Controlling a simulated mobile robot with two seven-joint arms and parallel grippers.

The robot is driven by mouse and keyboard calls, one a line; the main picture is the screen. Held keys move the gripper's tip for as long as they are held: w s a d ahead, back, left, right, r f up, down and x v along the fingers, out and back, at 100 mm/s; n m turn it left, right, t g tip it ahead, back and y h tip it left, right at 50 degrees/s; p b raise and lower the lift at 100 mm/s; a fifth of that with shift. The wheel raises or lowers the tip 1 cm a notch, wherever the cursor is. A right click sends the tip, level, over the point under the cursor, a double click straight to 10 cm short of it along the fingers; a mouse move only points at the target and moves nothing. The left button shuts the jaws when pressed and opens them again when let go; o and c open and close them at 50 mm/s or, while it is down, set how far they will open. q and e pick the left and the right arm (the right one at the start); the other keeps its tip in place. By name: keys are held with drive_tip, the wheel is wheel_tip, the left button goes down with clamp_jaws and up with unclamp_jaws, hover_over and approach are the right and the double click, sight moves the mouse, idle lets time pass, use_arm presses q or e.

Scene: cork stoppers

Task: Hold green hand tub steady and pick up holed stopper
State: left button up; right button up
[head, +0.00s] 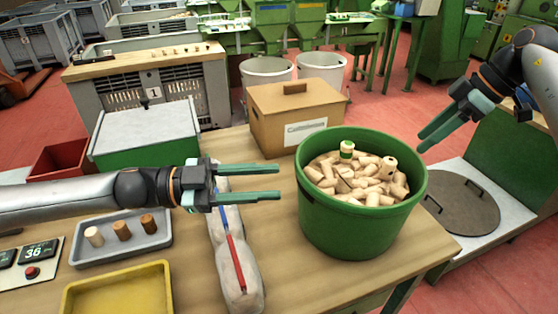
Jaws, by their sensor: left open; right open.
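The green hand tub (349,232) stands upright near the right end of the wooden table, filled with pale cork stoppers. A stopper with a dark hole (389,166) lies on top of the heap at the right. A stopper with a green band (347,151) sits near the back of the heap. My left gripper (280,182) is open and empty, level, just left of the tub with its fingers pointing at it, apart from the wall. My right gripper (421,144) is open and empty, above and right of the tub's rim, pointing down to the left.
A cardboard box (293,113) stands behind the tub. A grey tray (75,262) with three stoppers, a yellow tray (72,300) and a long pale bag (245,289) lie left. A green-and-white lidded bin (148,131) stands behind. A round lid (462,204) lies right.

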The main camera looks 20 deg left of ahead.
use_arm(q)
drive_tip(key=w+d+f+n+t+y, duration=0.1)
drive_tip(key=w+d+n+t+y, duration=0.45)
drive_tip(key=w, duration=0.25)
drive_tip(key=n+t+y, duration=0.1)
drive_tip(key=n+y, duration=0.9)
drive_tip(key=n, duration=0.2)
approach(303, 150)
drive_tip(key=x, duration=1.1)
drive_tip(key=shift+a+f, duration=0.1)
clamp_jaws()
